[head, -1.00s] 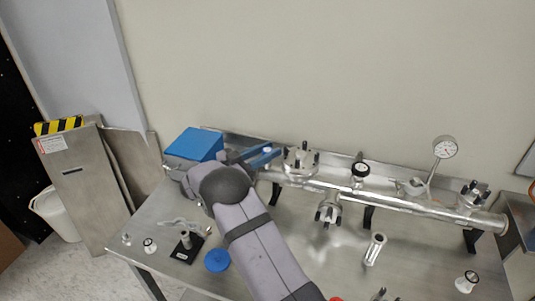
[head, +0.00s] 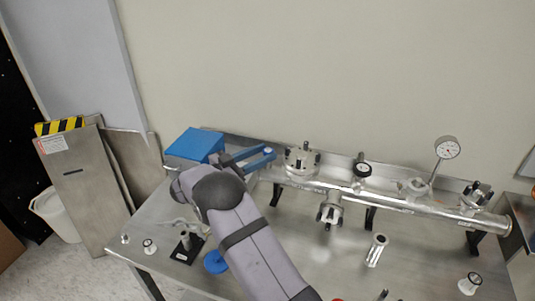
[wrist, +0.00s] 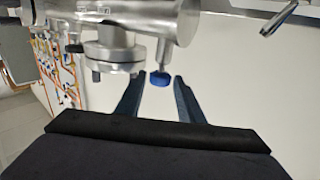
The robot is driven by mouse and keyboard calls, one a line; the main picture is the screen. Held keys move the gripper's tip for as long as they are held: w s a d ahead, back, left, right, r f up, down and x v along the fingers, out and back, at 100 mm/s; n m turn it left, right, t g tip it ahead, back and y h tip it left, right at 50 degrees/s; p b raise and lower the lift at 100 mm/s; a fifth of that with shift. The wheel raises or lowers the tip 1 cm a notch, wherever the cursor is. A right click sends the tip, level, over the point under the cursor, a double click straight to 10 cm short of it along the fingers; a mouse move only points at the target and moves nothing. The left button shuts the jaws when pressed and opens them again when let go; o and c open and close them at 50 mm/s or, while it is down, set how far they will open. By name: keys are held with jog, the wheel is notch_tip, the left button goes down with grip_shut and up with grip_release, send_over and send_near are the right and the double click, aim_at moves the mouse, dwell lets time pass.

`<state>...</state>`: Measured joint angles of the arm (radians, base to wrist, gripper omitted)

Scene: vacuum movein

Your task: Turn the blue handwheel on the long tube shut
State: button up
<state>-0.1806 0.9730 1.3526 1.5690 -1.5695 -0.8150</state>
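The blue handwheel (wrist: 160,80) is a small blue knob on a short metal stem at the tube's end in the wrist view. The long tube (head: 410,204) is a silver pipe running along the back of the bench. My gripper (head: 270,154) is at the tube's left end, with its blue fingers apart. In the wrist view the handwheel appears between the two fingertips, with a gap on each side and no visible contact. In the head view the handwheel is hard to make out among the fingers.
Flanges, a small black-rimmed dial (head: 362,170) and a round gauge (head: 447,148) stand along the tube. A blue box (head: 195,145) is left of my gripper. A blue disc (head: 214,262) lies on the bench beside my arm.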

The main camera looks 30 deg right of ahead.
aim_at(264, 153)
jog(key=shift+s+a+b, duration=0.25)
jog(key=shift+a+b, duration=0.05)
jog(key=shift+a, duration=0.85)
jog(key=shift+s+a+b, duration=0.2)
jog(key=shift+a+b, duration=0.05)
jog(key=shift+a, duration=0.9)
jog(key=shift+w+r, duration=0.1)
